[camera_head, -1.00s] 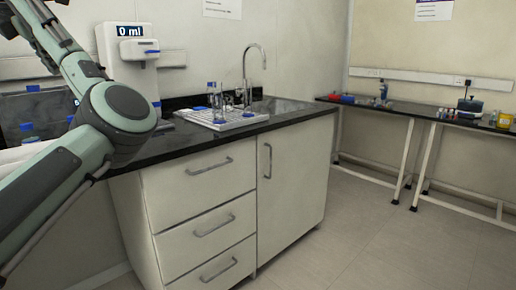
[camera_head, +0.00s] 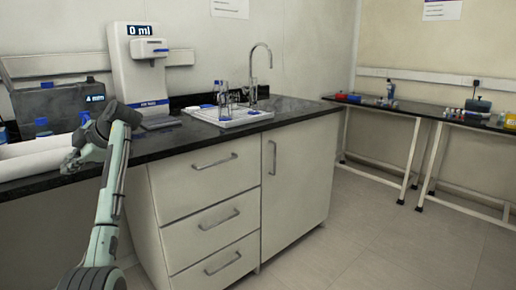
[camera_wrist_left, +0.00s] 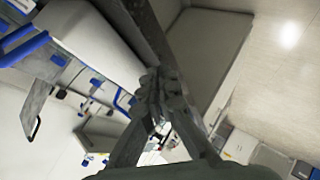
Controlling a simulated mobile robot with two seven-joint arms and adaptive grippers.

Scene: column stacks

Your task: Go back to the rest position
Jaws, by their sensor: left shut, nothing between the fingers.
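My left arm comes up from the lower left in the head view. My left gripper (camera_head: 72,163) is at the front edge of the black counter (camera_head: 185,140), beside the white rolls. In the left wrist view the fingers of my left gripper (camera_wrist_left: 158,98) meet at the tips with nothing between them. My right gripper is in neither view.
A white dispenser (camera_head: 138,70) reading 0 ml stands behind the arm. White rolls (camera_head: 35,158) and a dark device (camera_head: 55,105) are at the left. A white tray (camera_head: 232,117) with glassware lies by the tap (camera_head: 257,65). The floor (camera_head: 350,240) at the right is clear.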

